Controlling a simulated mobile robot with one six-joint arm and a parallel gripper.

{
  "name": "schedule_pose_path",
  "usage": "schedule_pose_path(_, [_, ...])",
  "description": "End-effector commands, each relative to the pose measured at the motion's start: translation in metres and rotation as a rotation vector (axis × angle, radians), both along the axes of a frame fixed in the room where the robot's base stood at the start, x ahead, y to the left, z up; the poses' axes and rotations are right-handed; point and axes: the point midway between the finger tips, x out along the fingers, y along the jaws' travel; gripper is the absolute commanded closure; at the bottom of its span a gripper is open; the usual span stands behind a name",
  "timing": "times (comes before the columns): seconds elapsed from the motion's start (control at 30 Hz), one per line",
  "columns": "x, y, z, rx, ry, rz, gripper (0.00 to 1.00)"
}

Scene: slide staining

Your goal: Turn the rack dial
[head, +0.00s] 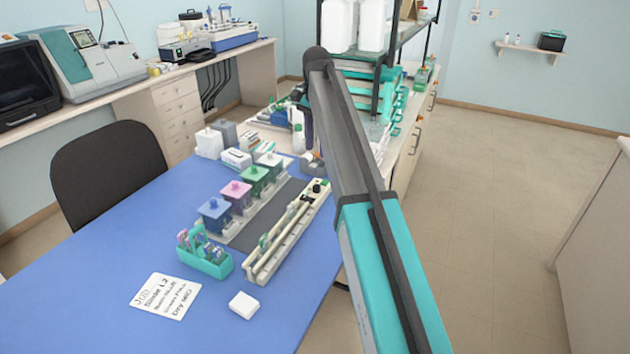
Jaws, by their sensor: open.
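A long pale rack (283,243) with rails along it lies on the blue bench mat, to the left of my arm. A small black knob (317,187), which looks like the rack dial, stands at its far end. Its markings and setting are too small to read. My arm reaches from the lower right up past the rack, to the right of the knob. I cannot make out my gripper or its fingertips, which seem hidden behind the arm.
Staining jars with blue (214,214), pink (236,194) and green (254,178) lids stand left of the rack. A teal slide holder (206,257), a written card (166,296) and a small white block (244,305) lie nearer.

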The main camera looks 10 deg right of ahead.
Motion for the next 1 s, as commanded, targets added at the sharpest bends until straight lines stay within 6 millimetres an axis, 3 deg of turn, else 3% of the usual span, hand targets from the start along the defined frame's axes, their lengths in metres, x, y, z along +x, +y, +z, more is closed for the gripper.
schedule_pose_path(0.37, [-0.001, 0.0, -0.01, 0.0, 0.001, 0.0, 0.6])
schedule_pose_path(1.0, [-0.001, -0.001, -0.088, 0.0, 0.001, -0.001, 0.6])
